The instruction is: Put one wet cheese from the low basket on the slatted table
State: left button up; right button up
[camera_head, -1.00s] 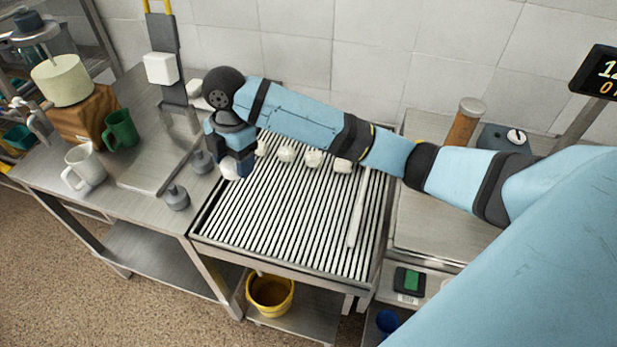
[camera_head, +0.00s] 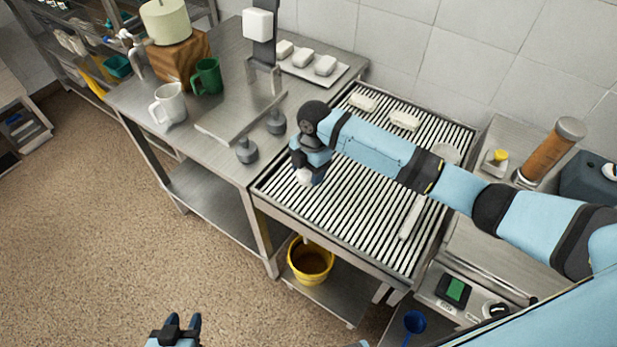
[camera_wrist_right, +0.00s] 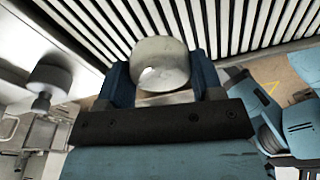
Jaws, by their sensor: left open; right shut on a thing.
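The slatted table (camera_head: 345,208) fills the middle of the head view, with a steel frame and pale slats. My right gripper (camera_head: 308,175) is over its left part, pointing down. It is shut on a white round wet cheese (camera_wrist_right: 160,64), which also shows in the head view (camera_head: 303,175) under the fingers. I cannot tell whether this cheese touches the slats. Other white cheeses (camera_head: 362,102) (camera_head: 404,121) lie at the back of the slats, partly behind my arm. My left gripper (camera_head: 182,322) is open and empty at the bottom edge, over the floor. I see no low basket.
A steel counter (camera_head: 225,170) adjoins on the left, with a green mug (camera_head: 207,76), a white mug (camera_head: 169,103) and weights (camera_head: 247,151). A pale rod (camera_head: 411,218) lies on the slats at right. A yellow bucket (camera_head: 310,262) stands below. Front slats are clear.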

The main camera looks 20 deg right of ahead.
aim_at(308, 180)
jog(key=shift+f, duration=1.95)
jog(key=o, duration=1)
jog(key=shift+f, duration=0.1)
jog(key=shift+c, duration=0.2)
jog(key=r, duration=0.4)
jog(key=d+r, duration=0.1)
jog(key=r, duration=0.7)
jog(key=shift+w+d+r, duration=0.1)
jog(key=shift+w+d, duration=0.05)
jog(key=shift+w, duration=0.15)
